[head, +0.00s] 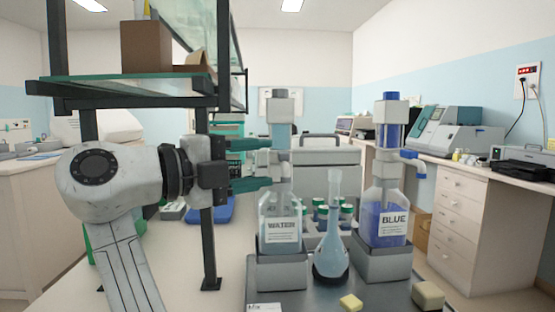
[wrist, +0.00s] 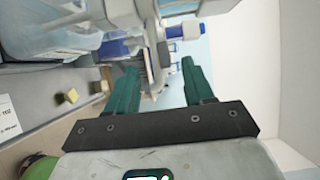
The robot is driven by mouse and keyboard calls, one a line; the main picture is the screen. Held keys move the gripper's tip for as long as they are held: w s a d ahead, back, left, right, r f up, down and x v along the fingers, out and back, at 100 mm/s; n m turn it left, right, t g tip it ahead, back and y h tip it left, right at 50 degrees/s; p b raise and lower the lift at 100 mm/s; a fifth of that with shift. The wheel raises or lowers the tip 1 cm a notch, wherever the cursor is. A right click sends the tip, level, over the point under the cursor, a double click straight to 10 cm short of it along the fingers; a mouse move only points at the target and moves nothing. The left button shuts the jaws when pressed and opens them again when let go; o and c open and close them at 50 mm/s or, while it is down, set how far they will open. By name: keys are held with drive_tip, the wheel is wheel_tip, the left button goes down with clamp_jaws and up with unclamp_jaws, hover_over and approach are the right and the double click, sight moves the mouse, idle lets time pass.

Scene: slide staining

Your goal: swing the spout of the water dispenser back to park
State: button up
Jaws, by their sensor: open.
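The water dispenser (head: 282,222) is a clear bottle labelled WATER, upright in a grey holder, with a grey pump head on top. My gripper (head: 262,163) reaches it from the left at neck height, its two green fingers apart, one above the other. In the head view I cannot make out the water spout clearly. In the wrist view the bottle (wrist: 50,38) lies at upper left, and a pale spout-like part (wrist: 152,38) runs down toward the gap between the open fingers (wrist: 160,72). I cannot tell whether they touch it.
The BLUE dispenser (head: 384,218) stands to the right, its blue spout (head: 410,155) pointing right. A round flask (head: 331,255) stands between the bottles, with green-capped jars (head: 346,212) behind. Yellow blocks (head: 351,302) lie in front. A shelf (head: 130,90) hangs over my arm at left.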

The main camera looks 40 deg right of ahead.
drive_tip(key=a, duration=0.5)
drive_tip(key=shift+w, duration=0.25)
drive_tip(key=shift+f, duration=0.1)
